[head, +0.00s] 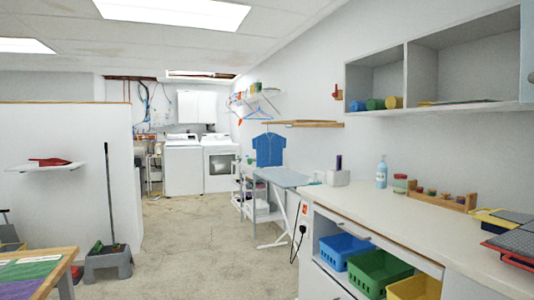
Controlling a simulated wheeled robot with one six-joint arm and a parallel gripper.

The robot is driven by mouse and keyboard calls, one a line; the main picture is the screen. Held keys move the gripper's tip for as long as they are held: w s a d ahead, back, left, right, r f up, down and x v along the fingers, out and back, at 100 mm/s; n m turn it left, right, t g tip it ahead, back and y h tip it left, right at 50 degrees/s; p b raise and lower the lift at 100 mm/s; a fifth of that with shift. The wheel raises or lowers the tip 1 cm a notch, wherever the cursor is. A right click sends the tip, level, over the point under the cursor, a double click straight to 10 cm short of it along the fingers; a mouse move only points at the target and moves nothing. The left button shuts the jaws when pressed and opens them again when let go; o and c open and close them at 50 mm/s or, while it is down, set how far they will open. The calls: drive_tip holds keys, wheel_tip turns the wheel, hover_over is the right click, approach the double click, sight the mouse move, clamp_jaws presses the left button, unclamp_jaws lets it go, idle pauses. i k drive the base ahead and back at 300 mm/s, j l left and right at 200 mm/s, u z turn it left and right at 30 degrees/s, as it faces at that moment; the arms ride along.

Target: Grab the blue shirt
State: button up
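The blue shirt (269,150) is in the head view, a little right of the middle. It hangs against the right-hand wall, below a wooden shelf and just above the far end of the ironing board. It looks flat and upright, with short sleeves and a collar. A hanger hook seems to show above it, but it is too small to be sure. My gripper is not in view, and nothing touches the shirt that I can see.
The ironing board (283,177) stands below the shirt. A long counter (420,212) with bins beneath fills the right foreground. A grey step stool (108,263) and a table (40,268) are at left. The concrete floor (200,235) between them is clear toward the white washer (184,168).

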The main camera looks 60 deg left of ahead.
sight(269, 147)
drive_tip(key=j+u, duration=0.15)
drive_tip(key=u, duration=1.35)
drive_tip(key=k+l+u, duration=0.1)
drive_tip(key=u, duration=0.3)
drive_tip(key=i+j+u, duration=0.15)
drive_tip(key=i+u, duration=0.15)
drive_tip(key=i, duration=0.4)
drive_tip(key=i+u, duration=0.25)
drive_tip(key=i, duration=3.1)
